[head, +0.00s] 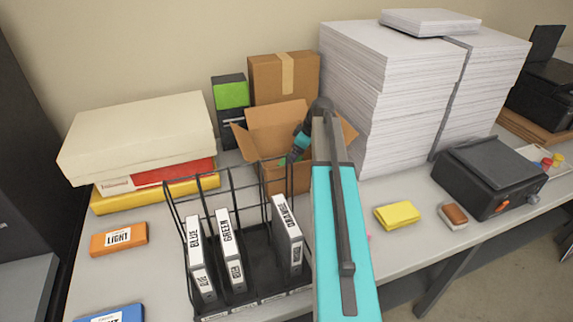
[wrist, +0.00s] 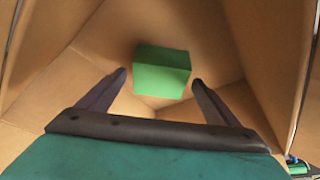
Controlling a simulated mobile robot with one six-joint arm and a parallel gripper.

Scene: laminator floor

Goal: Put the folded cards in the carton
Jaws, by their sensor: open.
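The open carton (head: 278,120) stands at the back of the table, its flaps spread; its brown inner walls (wrist: 215,30) fill the wrist view. My gripper (head: 291,157) points down into the carton. In the wrist view its two fingers (wrist: 158,78) are apart. A green folded piece (wrist: 162,75) lies inside the carton beyond the fingertips; it appears clear of the fingers. A yellow folded piece (head: 398,215), which looks like folded cards, lies on the table right of my arm. A sliver of something pink (head: 369,237) shows beside my arm, mostly hidden.
A wire rack (head: 236,183) with labelled binders stands in front of the carton. Tall paper stacks (head: 385,100) rise close on its right, and a closed box (head: 283,78) stands behind. A black machine (head: 487,175) and a brown-topped eraser-like block (head: 453,215) are at right.

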